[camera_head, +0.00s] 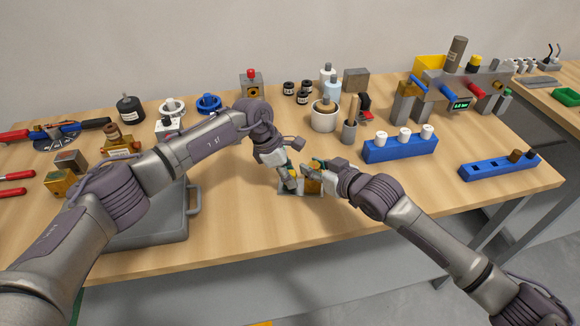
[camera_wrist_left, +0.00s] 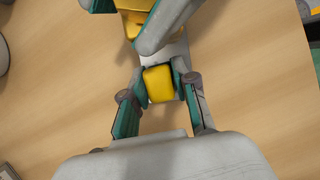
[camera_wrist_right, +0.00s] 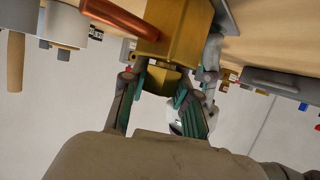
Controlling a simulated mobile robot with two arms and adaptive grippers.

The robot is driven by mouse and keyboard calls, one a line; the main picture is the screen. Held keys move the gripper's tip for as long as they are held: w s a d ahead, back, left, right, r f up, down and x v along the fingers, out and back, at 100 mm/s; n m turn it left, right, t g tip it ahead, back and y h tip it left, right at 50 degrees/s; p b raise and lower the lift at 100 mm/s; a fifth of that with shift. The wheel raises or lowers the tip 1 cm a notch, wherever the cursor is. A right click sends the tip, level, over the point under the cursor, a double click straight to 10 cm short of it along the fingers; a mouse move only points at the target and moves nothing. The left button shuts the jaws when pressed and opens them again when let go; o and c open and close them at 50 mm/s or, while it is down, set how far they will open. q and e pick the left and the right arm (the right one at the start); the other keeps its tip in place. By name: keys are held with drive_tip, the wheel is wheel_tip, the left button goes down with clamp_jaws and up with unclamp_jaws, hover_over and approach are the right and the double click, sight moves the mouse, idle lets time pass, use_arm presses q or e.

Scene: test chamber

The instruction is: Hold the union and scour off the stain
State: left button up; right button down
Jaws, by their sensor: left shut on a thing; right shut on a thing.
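My left gripper (camera_head: 290,183) and right gripper (camera_head: 316,168) meet near the table's front edge. In the left wrist view, the left gripper (camera_wrist_left: 160,92) is shut on a small yellow block (camera_wrist_left: 158,85), perhaps a scourer. The brass-coloured union (camera_wrist_left: 138,8) shows just beyond it, partly hidden by a grey gripper part. In the right wrist view, the right gripper (camera_wrist_right: 157,98) is shut on the faceted end of the union (camera_wrist_right: 180,30), where a copper-coloured tube (camera_wrist_right: 120,17) also shows. I cannot make out a stain, nor tell whether the block touches the union.
A grey case (camera_head: 140,228) lies under my left arm. Behind the grippers stand a white pot (camera_head: 324,120), a grey holder with a wooden handle (camera_head: 350,129) and a blue rack with white caps (camera_head: 400,149).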

use_arm(q)
drive_tip(key=shift+s+f, duration=0.1)
drive_tip(key=shift+s, duration=1.15)
use_arm(e)
drive_tip(key=shift+f, duration=0.25)
use_arm(q)
drive_tip(key=shift+w, duration=1.85)
drive_tip(key=shift+w+r, duration=0.2)
wheel_tip(320, 180, up, 8)
drive_tip(key=shift+s+f, duration=0.15)
drive_tip(key=shift+f, duration=0.05)
